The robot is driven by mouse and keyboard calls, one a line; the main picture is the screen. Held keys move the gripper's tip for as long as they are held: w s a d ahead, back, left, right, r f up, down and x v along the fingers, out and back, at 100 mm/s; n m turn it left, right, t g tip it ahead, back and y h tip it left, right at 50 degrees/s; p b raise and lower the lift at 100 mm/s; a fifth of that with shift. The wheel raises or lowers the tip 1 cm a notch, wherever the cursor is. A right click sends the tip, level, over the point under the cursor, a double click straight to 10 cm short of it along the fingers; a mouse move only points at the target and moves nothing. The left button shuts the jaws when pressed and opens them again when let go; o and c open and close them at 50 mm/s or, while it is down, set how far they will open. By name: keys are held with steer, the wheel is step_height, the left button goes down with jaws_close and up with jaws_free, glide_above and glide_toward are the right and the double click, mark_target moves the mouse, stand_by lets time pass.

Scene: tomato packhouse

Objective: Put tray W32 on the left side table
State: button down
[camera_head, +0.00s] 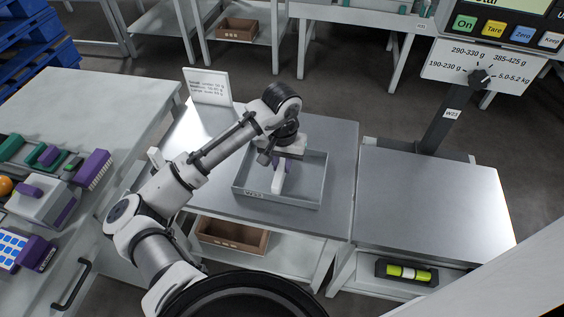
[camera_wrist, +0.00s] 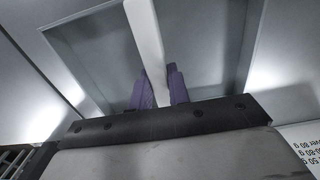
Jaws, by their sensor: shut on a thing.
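A shallow grey tray (camera_head: 295,202) with a front label that seems to read W32 is over the grey metal table (camera_head: 335,190) in the middle. I cannot tell whether it rests on the top or hangs just above it. A white bar handle (camera_head: 278,183) crosses its middle. My gripper (camera_head: 282,164) reaches down into the tray and is shut on this handle. In the wrist view, the purple fingers (camera_wrist: 159,90) stand on both sides of the white handle (camera_wrist: 146,38), with the tray floor around it. My wrist hides part of the tray's far side.
A pale table (camera_head: 95,110) is at the left, with a clear far part and several tools and devices nearer. A weighing stand (camera_head: 445,120) and an empty metal top (camera_head: 430,200) are at the right. A sign (camera_head: 208,86) stands behind the tray; a brown crate (camera_head: 232,236) is below.

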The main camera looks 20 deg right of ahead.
mark_target(282, 163)
steer(key=c, duration=1.3)
jaws_free()
steer(key=shift+f, duration=0.1)
step_height(282, 163, up, 12)
steer(key=shift+r, duration=0.15)
